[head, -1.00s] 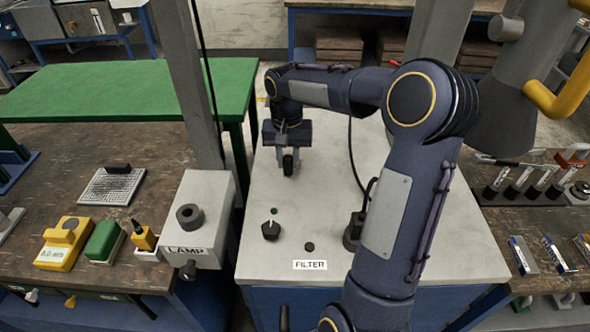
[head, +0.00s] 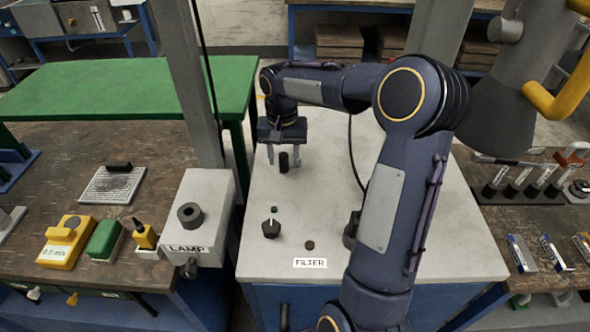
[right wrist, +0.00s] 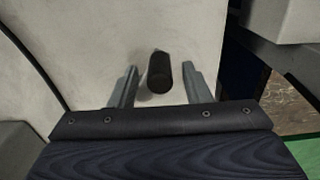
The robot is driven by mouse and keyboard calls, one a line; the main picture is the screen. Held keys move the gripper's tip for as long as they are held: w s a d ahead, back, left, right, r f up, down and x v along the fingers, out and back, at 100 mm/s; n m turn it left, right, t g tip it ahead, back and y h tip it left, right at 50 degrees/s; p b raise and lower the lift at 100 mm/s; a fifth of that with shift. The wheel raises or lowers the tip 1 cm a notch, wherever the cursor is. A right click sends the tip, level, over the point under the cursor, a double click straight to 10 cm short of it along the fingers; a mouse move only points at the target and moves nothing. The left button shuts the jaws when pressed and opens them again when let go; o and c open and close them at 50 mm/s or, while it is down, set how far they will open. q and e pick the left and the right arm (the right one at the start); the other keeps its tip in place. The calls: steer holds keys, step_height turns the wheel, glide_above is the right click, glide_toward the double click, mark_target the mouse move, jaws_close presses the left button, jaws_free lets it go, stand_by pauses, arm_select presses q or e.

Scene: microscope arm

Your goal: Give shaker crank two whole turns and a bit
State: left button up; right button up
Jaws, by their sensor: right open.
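The crank's dark upright grip (head: 283,162) stands on the pale cabinet top in the head view. The right wrist view shows it as a black cylinder (right wrist: 160,72). My right gripper (head: 280,158) is open over it, its two grey fingers apart on either side. In the right wrist view, the grip lies between the fingertips (right wrist: 162,82), with a visible gap to each finger. The rest of the crank is hidden under my gripper. My left gripper is not in view.
On the cabinet, in front of the grip, are a small green dot (head: 274,209), a black knob (head: 271,228), a dark button (head: 310,245) and a FILTER label (head: 310,263). The LAMP box (head: 205,215) stands to the left. My right arm covers the cabinet's right side.

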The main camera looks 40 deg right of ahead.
steer(key=shift+r+p, duration=3.2)
steer(key=shift+r, duration=0.85)
steer(key=shift+f, duration=0.1)
steer(key=s+a+n+t+y+b, duration=0.1)
steer(key=s+a+n+t+y, duration=0.1)
steer(key=s+a, duration=0.5)
steer(key=s+a+n+t+y+b, duration=0.1)
steer(key=s+a+n+t, duration=0.2)
steer(key=s+a, duration=0.5)
steer(key=s+n, duration=0.1)
steer(key=s, duration=0.6)
steer(key=shift+s+t+y, duration=0.4)
steer(key=shift+a, duration=0.15)
steer(key=shift+c, duration=0.2)
